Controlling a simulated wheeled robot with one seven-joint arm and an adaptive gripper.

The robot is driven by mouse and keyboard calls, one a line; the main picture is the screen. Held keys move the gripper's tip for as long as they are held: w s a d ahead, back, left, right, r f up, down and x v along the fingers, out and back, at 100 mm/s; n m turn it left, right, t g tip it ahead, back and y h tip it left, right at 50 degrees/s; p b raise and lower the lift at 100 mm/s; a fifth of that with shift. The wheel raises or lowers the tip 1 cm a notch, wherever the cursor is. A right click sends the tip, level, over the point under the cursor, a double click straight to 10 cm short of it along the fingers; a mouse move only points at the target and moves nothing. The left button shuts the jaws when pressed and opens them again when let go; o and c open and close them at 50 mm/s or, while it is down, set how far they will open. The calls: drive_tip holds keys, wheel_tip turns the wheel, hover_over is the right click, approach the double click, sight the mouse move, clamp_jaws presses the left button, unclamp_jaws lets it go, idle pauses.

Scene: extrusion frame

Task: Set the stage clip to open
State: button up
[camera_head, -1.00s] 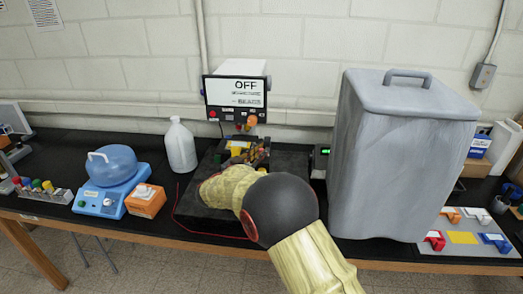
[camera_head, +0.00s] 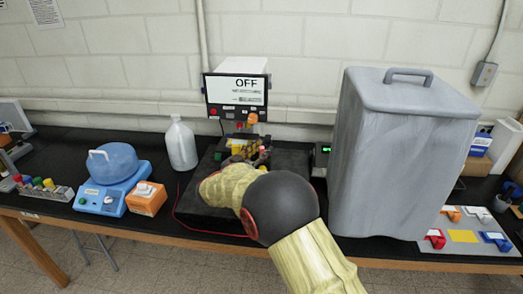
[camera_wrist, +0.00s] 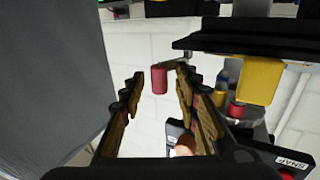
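The instrument (camera_head: 236,88) with a screen reading OFF stands at the back middle of the bench, with coloured parts at its base. My gripper (camera_head: 248,160) is low in front of it, mostly hidden by my own arm. In the wrist view my gripper (camera_wrist: 158,100) is open, with a finger on either side. A red cylinder (camera_wrist: 159,80) on a short metal bar shows beyond and between the fingertips; contact is not visible. A yellow block (camera_wrist: 259,80) sits to the right of the fingers. I cannot tell for certain which part is the stage clip.
A tall grey lidded bin (camera_head: 402,150) stands close on the right. A clear bottle (camera_head: 181,146), a blue device (camera_head: 108,180) and an orange box (camera_head: 147,199) are on the left. The instrument rests on a dark slab (camera_head: 292,165). A label reading SNAP (camera_wrist: 294,163) is at lower right.

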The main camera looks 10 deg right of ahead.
drive_tip(key=v, duration=1.1)
drive_tip(key=shift+s+a, duration=0.25)
